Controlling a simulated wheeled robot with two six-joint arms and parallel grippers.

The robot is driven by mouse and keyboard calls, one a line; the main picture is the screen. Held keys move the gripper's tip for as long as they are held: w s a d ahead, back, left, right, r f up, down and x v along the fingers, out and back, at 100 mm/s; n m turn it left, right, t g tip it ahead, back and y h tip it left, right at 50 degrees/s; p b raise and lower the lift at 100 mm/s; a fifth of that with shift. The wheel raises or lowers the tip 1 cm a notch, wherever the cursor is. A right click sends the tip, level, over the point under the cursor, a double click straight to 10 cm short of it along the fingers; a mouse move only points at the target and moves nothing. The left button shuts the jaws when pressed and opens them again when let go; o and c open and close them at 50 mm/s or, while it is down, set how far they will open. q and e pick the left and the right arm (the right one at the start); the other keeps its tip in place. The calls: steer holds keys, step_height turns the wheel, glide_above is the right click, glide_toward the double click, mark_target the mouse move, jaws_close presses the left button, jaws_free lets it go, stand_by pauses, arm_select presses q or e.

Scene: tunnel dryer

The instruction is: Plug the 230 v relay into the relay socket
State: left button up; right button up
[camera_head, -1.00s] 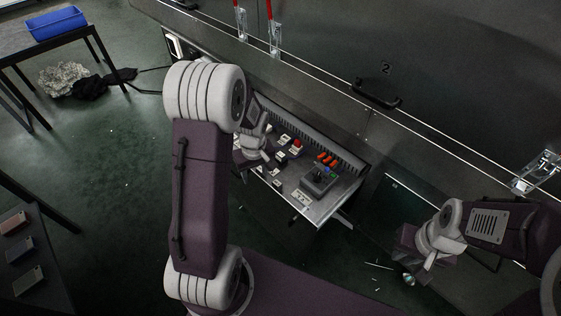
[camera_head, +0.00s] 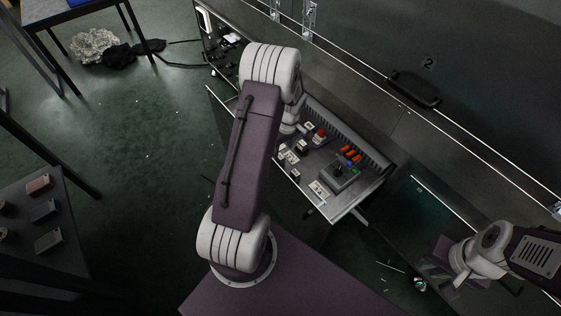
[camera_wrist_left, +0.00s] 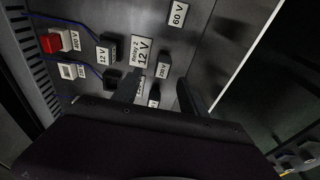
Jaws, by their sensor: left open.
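In the left wrist view my left gripper (camera_wrist_left: 158,92) is open, its two dark fingers reaching over a panel of small labelled blocks. A small dark block with a white label (camera_wrist_left: 154,96) shows between the fingers, partly hidden. A block above it (camera_wrist_left: 163,66) has a label that may read 230 V, but is too small to be sure. A plate reading Relay 2, 12 V (camera_wrist_left: 141,50) is on the panel, with a dark block or socket (camera_wrist_left: 112,77) below left. I cannot tell which is the relay socket. In the head view my right gripper (camera_head: 432,277) is low at the right, jaws unclear.
The open panel tray (camera_head: 318,203) also bears a red button (camera_head: 320,132), orange-red parts (camera_head: 351,154) and a grey box with a lever (camera_head: 341,176). A dark machine wall with a handle (camera_head: 414,90) stands behind. A table with small blocks (camera_head: 42,211) is at left.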

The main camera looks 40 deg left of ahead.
mark_target(280, 156)
arm_select(q)
steer(key=shift+w+a+f, duration=0.1)
steer(key=shift+a+f, duration=0.05)
steer(key=shift+f, duration=0.8)
steer(key=f+b, duration=0.2)
steer(key=f, duration=0.1)
steer(key=f+b, duration=0.1)
steer(key=f, duration=0.1)
steer(key=shift+s+a, duration=0.2)
steer(key=shift+a, duration=0.05)
steer(key=shift+f, duration=0.1)
steer(key=shift+c, duration=0.7)
jaws_close()
arm_select(e)
step_height(280, 156, down, 4)
steer(key=shift+r, duration=0.15)
